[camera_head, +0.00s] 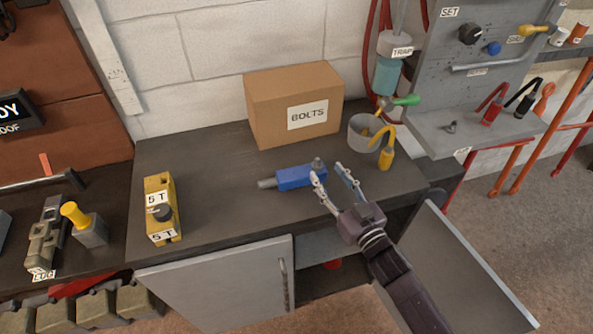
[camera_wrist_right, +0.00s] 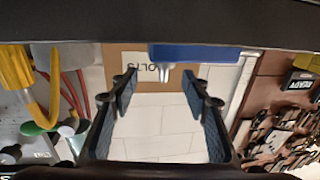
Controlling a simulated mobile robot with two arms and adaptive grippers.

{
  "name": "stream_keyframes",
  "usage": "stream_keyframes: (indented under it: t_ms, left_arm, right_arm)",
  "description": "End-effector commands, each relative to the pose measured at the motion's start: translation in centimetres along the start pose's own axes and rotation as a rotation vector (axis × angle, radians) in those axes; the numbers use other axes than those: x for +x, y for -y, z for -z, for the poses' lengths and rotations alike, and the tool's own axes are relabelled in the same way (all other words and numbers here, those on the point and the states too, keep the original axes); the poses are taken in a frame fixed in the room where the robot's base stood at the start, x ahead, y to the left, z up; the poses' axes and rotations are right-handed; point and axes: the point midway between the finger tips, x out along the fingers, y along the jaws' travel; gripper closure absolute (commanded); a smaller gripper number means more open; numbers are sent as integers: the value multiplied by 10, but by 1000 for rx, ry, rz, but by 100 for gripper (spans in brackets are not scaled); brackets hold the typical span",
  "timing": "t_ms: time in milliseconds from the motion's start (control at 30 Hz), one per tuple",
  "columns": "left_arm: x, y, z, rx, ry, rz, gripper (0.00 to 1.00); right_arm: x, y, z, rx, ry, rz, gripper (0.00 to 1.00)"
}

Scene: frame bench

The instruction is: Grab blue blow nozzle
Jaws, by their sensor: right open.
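The blue blow nozzle (camera_head: 294,178) lies on the dark bench top, with a grey tip at its left end and a small grey knob at its right end. In the right wrist view, which is upside down, its blue body (camera_wrist_right: 205,53) shows at the top, with a grey part between the fingertips in the picture. My right gripper (camera_head: 329,173) is open and empty, just right of the nozzle; one fingertip overlaps its right end in the head view. Whether they touch I cannot tell. The fingers also show in the wrist view (camera_wrist_right: 160,80). My left gripper is out of view.
A cardboard box labelled BOLTS (camera_head: 270,92) stands behind the nozzle. A grey cup (camera_head: 359,137) and a yellow-handled item (camera_head: 386,158) stand right of it. A yellow 5 T block (camera_head: 160,225) is at the left. Bench top between block and nozzle is clear.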

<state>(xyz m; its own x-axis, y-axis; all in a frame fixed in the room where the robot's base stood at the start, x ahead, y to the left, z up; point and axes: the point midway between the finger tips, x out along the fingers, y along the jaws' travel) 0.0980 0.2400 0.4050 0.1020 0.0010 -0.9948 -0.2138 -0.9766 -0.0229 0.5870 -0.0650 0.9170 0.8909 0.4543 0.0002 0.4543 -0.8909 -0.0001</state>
Motion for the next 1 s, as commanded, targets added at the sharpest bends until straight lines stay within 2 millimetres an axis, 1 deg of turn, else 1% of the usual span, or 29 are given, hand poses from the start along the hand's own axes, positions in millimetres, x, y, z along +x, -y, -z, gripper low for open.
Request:
stream_keyframes:
  t_ms: [33,100,233,333,433,600,733,1000]
  left_arm:
    - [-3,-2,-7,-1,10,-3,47]
    - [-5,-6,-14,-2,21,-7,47]
    - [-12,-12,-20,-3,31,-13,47]
    - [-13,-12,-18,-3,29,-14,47]
    - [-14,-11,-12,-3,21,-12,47]
    - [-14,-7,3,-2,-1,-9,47]
    - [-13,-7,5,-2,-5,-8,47]
    - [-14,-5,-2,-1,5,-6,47]
  right_arm:
    - [6,1,2,0,-1,0,57]
    - [13,2,2,1,0,0,57]
    - [31,6,2,2,-1,0,57]
    - [45,6,0,1,-1,0,57]
    - [54,6,0,0,0,1,57]
    - [57,6,-2,0,1,1,57]
    - [57,6,-2,0,1,1,57]
    - [57,6,-2,0,1,1,87]
